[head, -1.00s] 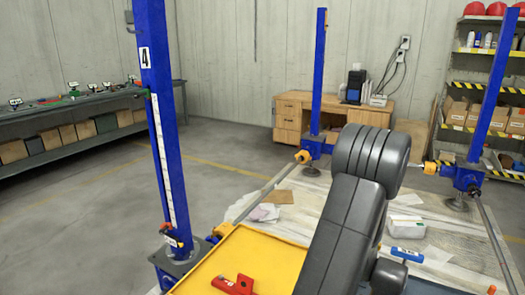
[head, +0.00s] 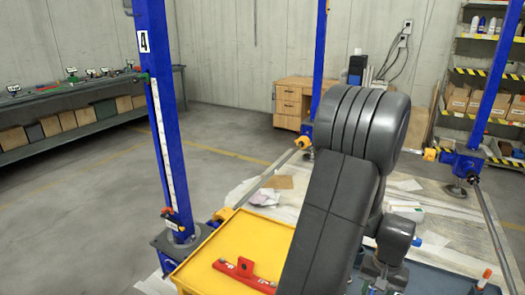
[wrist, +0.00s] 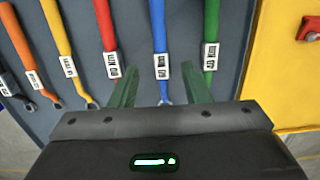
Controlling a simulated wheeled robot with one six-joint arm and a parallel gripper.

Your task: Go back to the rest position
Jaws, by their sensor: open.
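My gripper (wrist: 159,70) is open and empty in the wrist view, with its two green fingers apart above a row of tools. A blue-handled tool (wrist: 159,30) shows between the fingers. A red-handled tool (wrist: 106,25) is by the left finger and a green-handled tool (wrist: 211,25) by the right one. I cannot tell how high the gripper is above them. In the head view my grey arm bends down at the lower right, and the fingertips are hidden.
Yellow-handled (wrist: 58,30) and orange-handled (wrist: 18,45) tools lie further left on the grey-blue surface. A yellow tray (head: 215,250) holds a red tool (head: 243,272). Blue screw-jack columns stand around, the nearest marked 4 (head: 155,110). Open floor (head: 80,210) lies to the left.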

